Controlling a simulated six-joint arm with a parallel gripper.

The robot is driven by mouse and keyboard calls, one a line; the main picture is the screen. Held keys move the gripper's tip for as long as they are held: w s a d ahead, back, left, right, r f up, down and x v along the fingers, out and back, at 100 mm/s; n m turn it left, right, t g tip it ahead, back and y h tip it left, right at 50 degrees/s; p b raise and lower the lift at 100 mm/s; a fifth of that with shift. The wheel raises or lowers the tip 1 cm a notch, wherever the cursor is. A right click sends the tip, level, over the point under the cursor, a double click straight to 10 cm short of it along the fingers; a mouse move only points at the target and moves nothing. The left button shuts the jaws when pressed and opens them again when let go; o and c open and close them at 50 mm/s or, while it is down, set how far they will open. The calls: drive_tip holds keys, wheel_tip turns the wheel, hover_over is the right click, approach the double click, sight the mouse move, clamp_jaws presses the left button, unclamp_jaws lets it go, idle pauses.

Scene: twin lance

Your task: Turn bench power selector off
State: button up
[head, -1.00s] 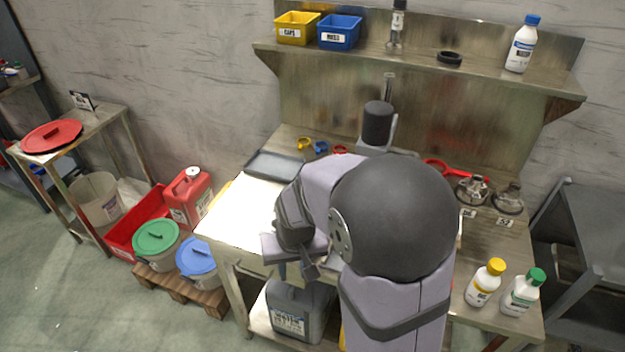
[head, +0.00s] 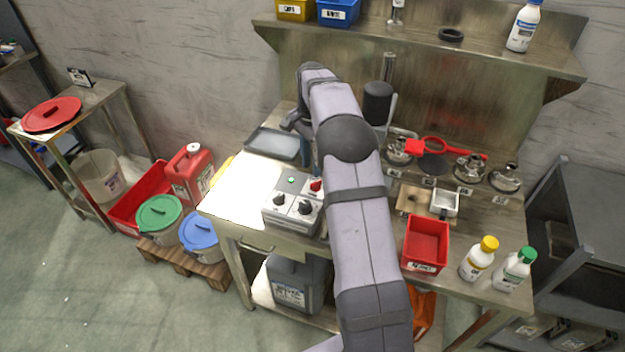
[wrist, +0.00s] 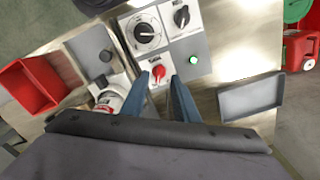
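The grey control box (head: 278,214) stands on the bench, left of my arm in the head view. It carries a red selector knob (head: 316,186), a green lamp (head: 291,180) and two black dials. In the wrist view the red knob (wrist: 158,72) lies between the fingertips of my gripper (wrist: 161,78), beside the lit green lamp (wrist: 194,60). The two blue fingers are apart, one on each side of the knob; contact cannot be told. The large dial (wrist: 146,32) and small dial (wrist: 181,17) lie beyond. My arm hides most of the gripper in the head view.
A grey tray (head: 275,144) lies behind the box. A black-topped post (head: 378,104) rises close to my arm. A red bin (head: 425,246) and two bottles stand at the right. The bright bench surface left of the box is clear.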

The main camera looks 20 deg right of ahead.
sight(313, 184)
drive_tip(key=shift+w+d, duration=0.1)
drive_tip(key=shift+d, duration=0.1)
drive_tip(key=shift+f+p, duration=1.35)
drive_tip(key=shift+f, duration=2.3)
clamp_jaws()
